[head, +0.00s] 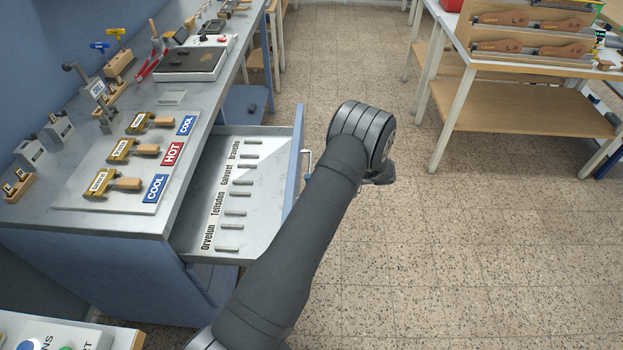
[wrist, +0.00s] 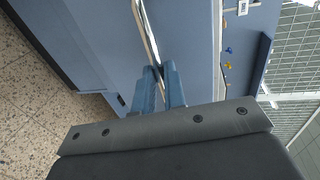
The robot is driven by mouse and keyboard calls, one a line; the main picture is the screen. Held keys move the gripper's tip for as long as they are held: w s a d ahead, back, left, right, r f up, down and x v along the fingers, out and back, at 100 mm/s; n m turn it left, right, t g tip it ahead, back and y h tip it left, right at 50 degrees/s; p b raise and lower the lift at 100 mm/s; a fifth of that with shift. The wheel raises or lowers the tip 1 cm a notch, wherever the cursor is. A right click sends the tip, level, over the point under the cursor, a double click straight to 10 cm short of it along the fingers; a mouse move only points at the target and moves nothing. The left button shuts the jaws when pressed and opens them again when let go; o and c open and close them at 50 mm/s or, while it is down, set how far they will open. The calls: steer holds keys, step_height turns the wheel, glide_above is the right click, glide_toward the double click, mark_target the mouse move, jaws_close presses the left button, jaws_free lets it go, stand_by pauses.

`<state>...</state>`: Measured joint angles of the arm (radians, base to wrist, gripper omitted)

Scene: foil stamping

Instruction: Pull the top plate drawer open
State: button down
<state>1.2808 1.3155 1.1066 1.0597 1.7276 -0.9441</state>
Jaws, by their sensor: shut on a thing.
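The top plate drawer (head: 266,192) stands pulled out from the blue bench in the head view. Its grey tray holds several small metal plates beside printed names. Its blue front (head: 295,165) faces right, with a bit of the metal bar handle (head: 307,158) showing beside my arm. In the wrist view the bar handle (wrist: 146,30) runs down to my gripper (wrist: 159,72), whose blue fingers are shut on it. In the head view my arm hides the gripper and part of the drawer front.
The bench top (head: 110,218) carries brass stamp holders with wooden handles and signs reading COOL and HOT. A hot plate (head: 190,62) stands farther back. A white table with a wooden shelf (head: 505,105) is at the right. The speckled floor between is clear.

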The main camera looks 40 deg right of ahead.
steer(key=c, duration=1.5)
jaws_free()
steer(key=v, duration=1.7)
steer(key=shift+s+d, duration=0.15)
steer(key=shift+d, duration=0.05)
steer(key=shift+a, duration=0.1)
steer(key=x, duration=1.7)
steer(key=shift+w+a, duration=0.15)
steer(key=shift+w, duration=0.05)
steer(key=v, duration=1.7)
steer(key=shift+s, duration=0.2)
